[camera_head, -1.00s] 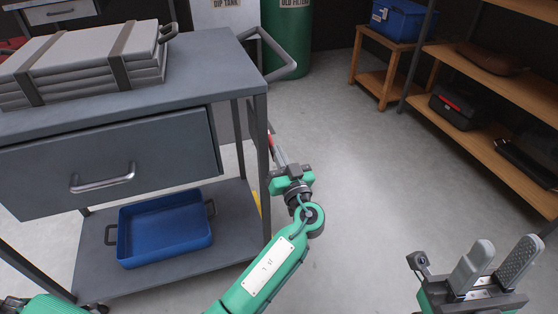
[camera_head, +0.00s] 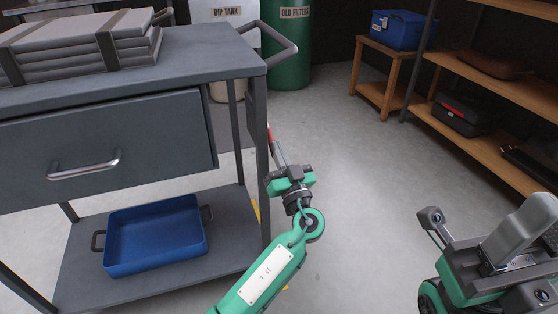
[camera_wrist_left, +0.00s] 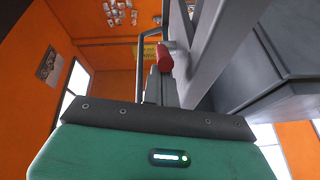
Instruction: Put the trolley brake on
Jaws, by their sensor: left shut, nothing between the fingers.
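The grey trolley (camera_head: 235,68) stands at the left in the head view. A red grip (camera_head: 269,131), apparently the brake lever's end, shows just beyond its right-hand leg, partly hidden. My left gripper (camera_head: 277,148) is beside that leg, its fingers shut and empty, pointing at the red grip. In the left wrist view the red grip (camera_wrist_left: 165,57) lies at the fingertips (camera_wrist_left: 160,82); I cannot tell whether they touch. My right gripper (camera_head: 536,236) is at the lower right, partly cut off, fingers apart, away from the trolley.
The trolley carries a strapped grey case (camera_head: 85,55) on top, a drawer (camera_head: 110,140) and a blue tray (camera_head: 155,240) below. A green drum (camera_head: 290,65) stands behind. Wooden shelves (camera_head: 490,85) line the right. The floor (camera_head: 360,160) between is clear.

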